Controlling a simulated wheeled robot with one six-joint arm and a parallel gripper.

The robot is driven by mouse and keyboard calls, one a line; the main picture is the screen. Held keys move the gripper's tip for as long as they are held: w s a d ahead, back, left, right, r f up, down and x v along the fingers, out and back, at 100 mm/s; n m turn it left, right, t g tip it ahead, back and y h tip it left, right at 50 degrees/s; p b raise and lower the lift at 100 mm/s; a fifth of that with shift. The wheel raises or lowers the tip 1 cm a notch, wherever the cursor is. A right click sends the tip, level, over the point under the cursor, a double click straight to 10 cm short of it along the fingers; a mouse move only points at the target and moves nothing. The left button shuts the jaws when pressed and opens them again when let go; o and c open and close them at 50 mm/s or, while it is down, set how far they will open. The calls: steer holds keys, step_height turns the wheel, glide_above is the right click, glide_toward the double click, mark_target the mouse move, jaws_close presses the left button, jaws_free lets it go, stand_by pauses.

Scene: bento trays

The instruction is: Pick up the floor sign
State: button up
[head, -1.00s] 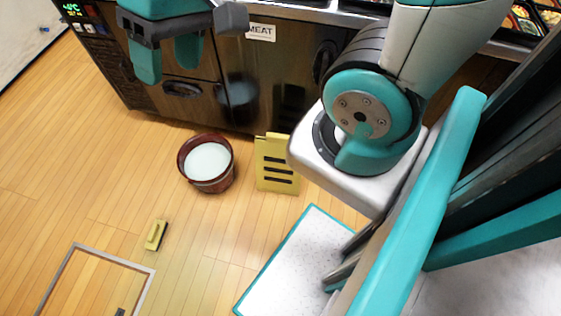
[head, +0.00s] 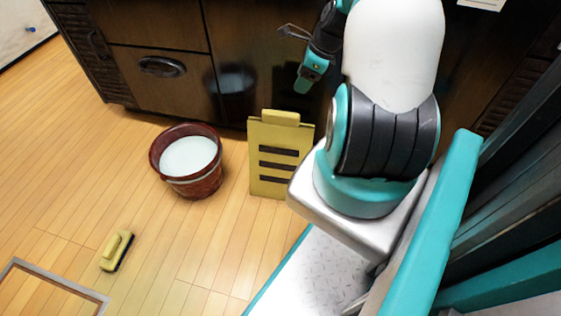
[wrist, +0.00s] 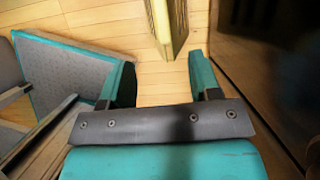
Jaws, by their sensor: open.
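The floor sign (head: 279,160) is a yellow folded board with dark slots and a handle block on top. It stands upright on the wooden floor in front of the cabinets in the head view. In the wrist view the floor sign (wrist: 166,22) shows edge-on, beyond and roughly between the fingertips. My gripper (head: 310,70) is above the sign's upper right in the head view. In the wrist view my gripper (wrist: 161,66) has its fingers spread with nothing between them. The sign's lower right corner meets my base in the head view.
A brown bucket (head: 200,186) of whitish liquid stands just left of the sign. A yellow brush (head: 117,250) lies on the floor farther left. Dark cabinets (head: 160,35) rise close behind the sign. A framed floor hatch (head: 55,283) is at lower left, with open floor between.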

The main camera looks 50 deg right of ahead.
mark_target(284, 113)
steer(key=b+x, duration=0.5)
steer(key=x, duration=0.7)
steer(key=shift+s+b, duration=0.15)
steer(key=shift+b, duration=0.15)
steer(key=b+x, duration=0.4)
steer(key=x, duration=0.1)
steer(key=shift+s+d+f, duration=0.1)
steer(key=shift+d+f, duration=0.05)
steer(key=shift+f, duration=0.05)
steer(key=shift+r, duration=0.1)
jaws_close()
